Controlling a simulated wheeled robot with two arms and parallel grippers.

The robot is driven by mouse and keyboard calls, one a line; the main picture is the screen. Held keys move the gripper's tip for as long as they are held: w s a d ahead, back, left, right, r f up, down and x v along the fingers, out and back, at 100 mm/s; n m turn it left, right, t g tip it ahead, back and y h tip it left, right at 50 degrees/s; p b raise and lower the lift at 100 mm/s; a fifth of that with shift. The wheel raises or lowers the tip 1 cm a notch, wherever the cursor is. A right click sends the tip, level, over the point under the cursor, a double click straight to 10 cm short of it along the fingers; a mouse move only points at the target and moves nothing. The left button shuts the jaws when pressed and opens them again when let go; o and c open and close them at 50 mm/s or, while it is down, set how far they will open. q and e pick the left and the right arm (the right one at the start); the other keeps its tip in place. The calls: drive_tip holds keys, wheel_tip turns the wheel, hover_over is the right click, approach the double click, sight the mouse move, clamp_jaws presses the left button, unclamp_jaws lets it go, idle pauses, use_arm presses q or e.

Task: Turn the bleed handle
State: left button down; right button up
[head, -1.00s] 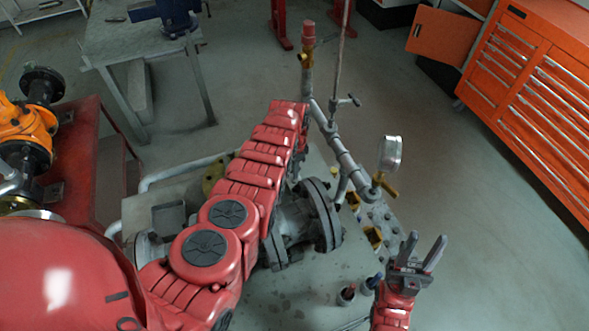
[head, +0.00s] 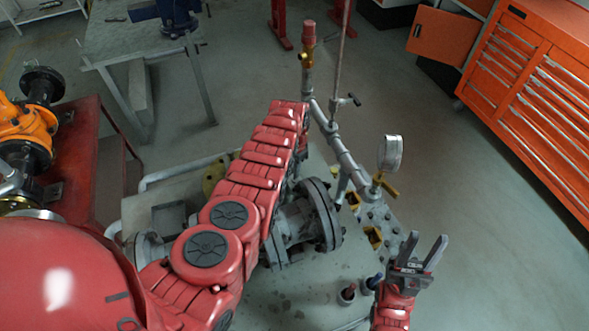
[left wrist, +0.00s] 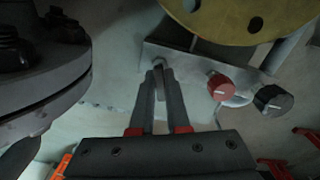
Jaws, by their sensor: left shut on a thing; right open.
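In the left wrist view my left gripper (left wrist: 161,76) is shut on a narrow grey piece, the bleed handle (left wrist: 160,88) as far as I can tell. The piece stands between the two fingers, in front of a pale plate, and is mostly covered by them. In the head view this gripper is hidden behind my red left arm, near the grey flanged valve body (head: 319,216). My right gripper (head: 426,241) is open and empty at the lower right, clear of the pipework.
A red knob (left wrist: 221,87) and a black knob (left wrist: 272,99) sit right of the left fingers, below a yellow disc (left wrist: 228,22). A dark flange (left wrist: 45,75) is at left. A pressure gauge (head: 390,153) stands on the pipework. An orange tool cabinet (head: 535,85) is at far right.

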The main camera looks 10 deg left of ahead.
use_arm(q)
drive_tip(key=n, duration=0.3)
drive_tip(key=shift+n, duration=0.4)
drive_tip(key=n, duration=0.3)
drive_tip(key=shift+n+b, duration=0.3)
drive_tip(key=n, duration=0.2)
drive_tip(key=shift+n+b, duration=0.3)
drive_tip(key=shift+b, duration=0.05)
drive_tip(key=shift+w+n+b, duration=0.1)
drive_tip(key=shift+n+b, duration=0.25)
drive_tip(key=shift+n, duration=1.15)
drive_tip(key=c, duration=0.9)
unclamp_jaws()
